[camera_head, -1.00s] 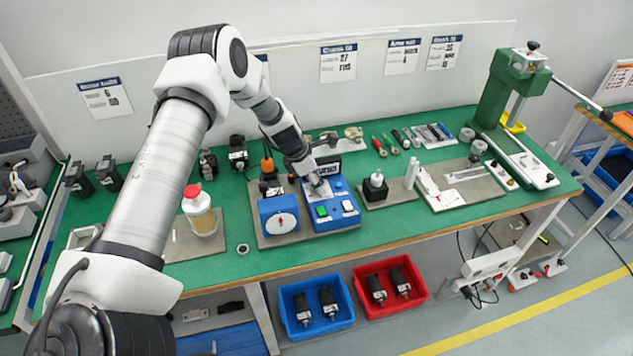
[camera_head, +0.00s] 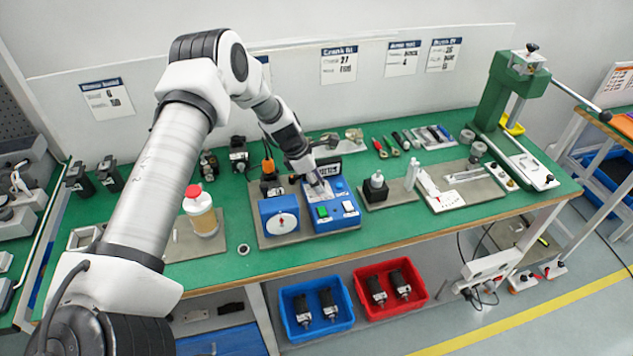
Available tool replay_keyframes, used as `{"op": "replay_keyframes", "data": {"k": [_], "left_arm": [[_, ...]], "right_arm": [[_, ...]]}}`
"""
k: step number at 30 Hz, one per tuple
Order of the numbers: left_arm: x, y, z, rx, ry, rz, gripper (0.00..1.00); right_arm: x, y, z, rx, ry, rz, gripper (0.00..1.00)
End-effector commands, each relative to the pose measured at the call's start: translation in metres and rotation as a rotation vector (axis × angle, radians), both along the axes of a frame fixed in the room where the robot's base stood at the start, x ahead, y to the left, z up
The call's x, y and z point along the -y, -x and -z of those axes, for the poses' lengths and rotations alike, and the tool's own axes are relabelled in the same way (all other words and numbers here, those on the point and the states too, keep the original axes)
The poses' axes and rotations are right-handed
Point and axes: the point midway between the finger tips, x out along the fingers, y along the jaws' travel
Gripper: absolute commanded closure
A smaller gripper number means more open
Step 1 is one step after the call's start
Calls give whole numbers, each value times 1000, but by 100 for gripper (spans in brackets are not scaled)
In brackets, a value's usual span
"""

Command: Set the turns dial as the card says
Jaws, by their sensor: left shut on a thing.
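A blue box with a round white dial face (camera_head: 282,224) and a red pointer stands on a grey mat on the green bench. Next to it on the right is a blue control box (camera_head: 337,222) with a green and a white button on its front. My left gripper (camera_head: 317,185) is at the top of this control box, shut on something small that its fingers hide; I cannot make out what. My right gripper is not in view.
A bottle with a red cap (camera_head: 200,212) stands left of the dial box. A green press (camera_head: 510,95) is at the far right.

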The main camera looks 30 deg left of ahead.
Motion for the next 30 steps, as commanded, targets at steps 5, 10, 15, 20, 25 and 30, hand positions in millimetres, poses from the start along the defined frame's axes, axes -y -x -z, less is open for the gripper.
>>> {"op": "replay_keyframes", "data": {"k": [5, 10, 15, 20, 25, 30], "left_arm": [[0, 1, 6, -7, 1, 141, 97], [0, 1, 7, -7, 1, 301, 97], [0, 1, 8, -8, 1, 464, 97], [0, 0, 8, -8, 0, 617, 97], [0, -1, 8, -9, 2, 778, 97], [0, -2, 8, -10, 2, 939, 97]], "right_arm": [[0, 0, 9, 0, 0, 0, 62], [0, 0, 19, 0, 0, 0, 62], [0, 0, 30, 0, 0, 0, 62], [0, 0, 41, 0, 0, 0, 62], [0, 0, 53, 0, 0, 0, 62], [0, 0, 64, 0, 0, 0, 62]]}}
